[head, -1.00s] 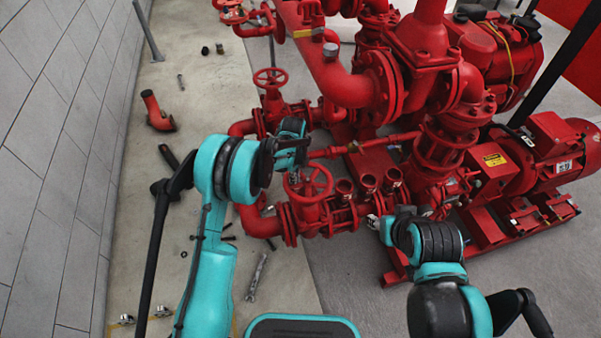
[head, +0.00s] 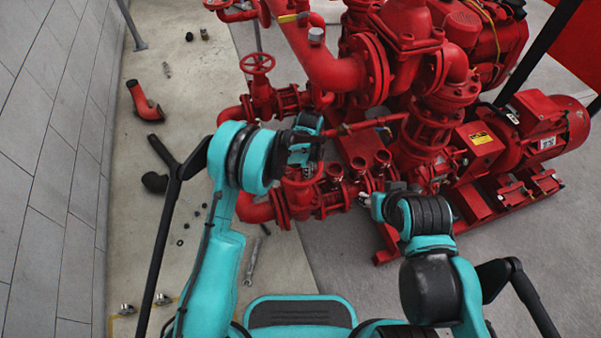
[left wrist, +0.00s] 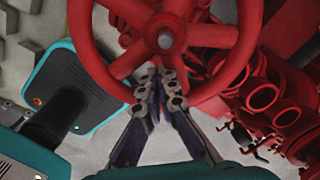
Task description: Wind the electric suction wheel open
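A red handwheel (head: 299,183) stands on the near valve of the red pump set. In the head view my left gripper (head: 306,152) is over it and hides part of it. In the left wrist view the wheel (left wrist: 165,40) is large, with its hub and spokes showing. My left gripper's fingers (left wrist: 159,78) reach across the wheel's near rim, tips close together and pointing toward the hub. No gripped piece shows between them; contact with the wheel is unclear. My right gripper (head: 368,201) is beside the short red pipe stubs, too small to judge.
A second red handwheel (head: 257,64) stands farther back. A motor (head: 545,125) is at the right. A red elbow pipe (head: 144,102), a black pipe piece (head: 160,165) and a wrench (head: 254,262) lie on the floor near the left wall.

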